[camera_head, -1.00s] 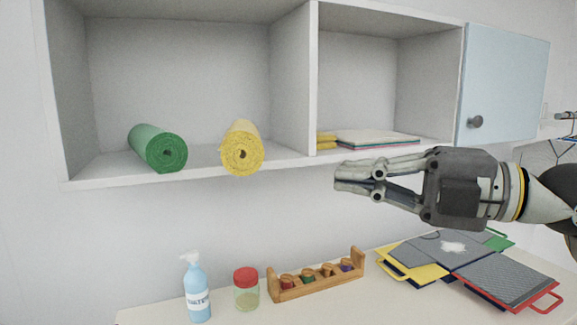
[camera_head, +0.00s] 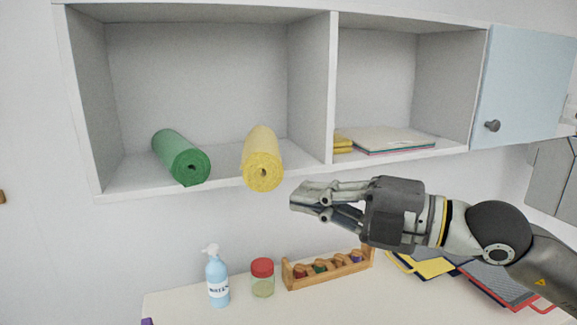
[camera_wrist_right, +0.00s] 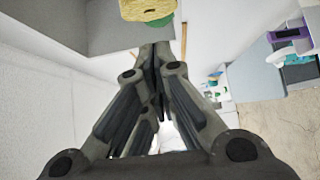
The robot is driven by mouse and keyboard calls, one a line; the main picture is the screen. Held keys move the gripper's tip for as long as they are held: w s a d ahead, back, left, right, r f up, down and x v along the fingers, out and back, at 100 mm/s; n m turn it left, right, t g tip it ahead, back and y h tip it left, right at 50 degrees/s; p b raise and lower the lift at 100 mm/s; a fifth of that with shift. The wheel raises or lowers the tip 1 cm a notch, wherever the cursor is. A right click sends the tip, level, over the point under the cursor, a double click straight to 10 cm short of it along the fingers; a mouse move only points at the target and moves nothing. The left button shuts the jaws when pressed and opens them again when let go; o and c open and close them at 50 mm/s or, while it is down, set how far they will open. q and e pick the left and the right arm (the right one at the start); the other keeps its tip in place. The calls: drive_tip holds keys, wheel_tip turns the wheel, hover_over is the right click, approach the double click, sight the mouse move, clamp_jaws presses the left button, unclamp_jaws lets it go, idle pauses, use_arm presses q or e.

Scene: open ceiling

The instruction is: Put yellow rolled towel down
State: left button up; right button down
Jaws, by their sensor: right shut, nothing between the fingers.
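The yellow rolled towel (camera_head: 263,160) lies on the floor of the left shelf compartment, its spiral end facing out at the front edge. It also shows at the top of the right wrist view (camera_wrist_right: 147,9). My right gripper (camera_head: 293,203) is shut and empty, in front of the shelf, just below and to the right of the yellow towel, apart from it. Its closed fingers also show in the right wrist view (camera_wrist_right: 155,50). My left gripper is in neither view.
A green roll (camera_head: 181,158) lies left of the yellow towel. Folded cloths (camera_head: 393,141) lie in the right compartment (camera_head: 340,158).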

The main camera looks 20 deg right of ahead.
sight(262, 155)
use_arm(q)
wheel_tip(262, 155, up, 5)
drive_tip(key=p, duration=0.4)
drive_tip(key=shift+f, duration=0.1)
use_arm(e)
drive_tip(key=w, duration=0.2)
drive_tip(key=w+a, duration=0.1)
drive_tip(key=w, duration=0.2)
drive_tip(key=shift+w+a, duration=0.3)
drive_tip(key=shift+a, duration=0.1)
